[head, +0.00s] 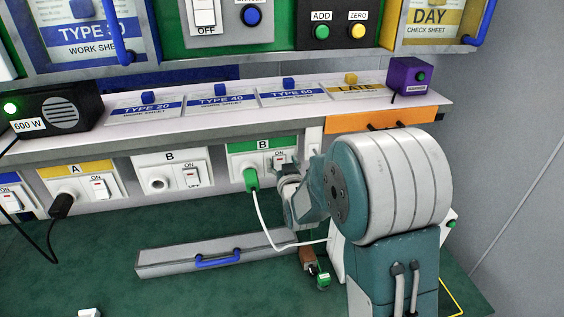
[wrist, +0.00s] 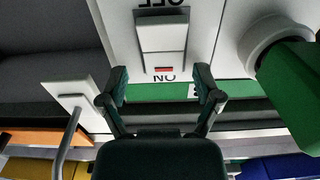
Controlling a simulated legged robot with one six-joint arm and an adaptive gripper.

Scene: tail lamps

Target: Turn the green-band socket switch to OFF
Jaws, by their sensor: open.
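The green-band socket B (head: 247,149) is on the wall panel in the head view, with a green plug (head: 251,181) and white cable in it. Its white switch (head: 279,159) is partly hidden by my gripper (head: 290,190). In the wrist view, which is upside down, the switch (wrist: 162,38) stands between the ON and OFF labels, with a red mark at its ON end. My gripper (wrist: 161,88) is open and empty in front of the switch, its fingers spread to either side of the ON end. I cannot tell whether it touches. The green plug (wrist: 290,95) is at right.
Left of it are another B socket (head: 170,175) and the yellow-band A socket (head: 82,185) with a black plug. A sloped shelf (head: 215,115) with sheets is above. A grey drawer (head: 165,260) with a blue handle lies below.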

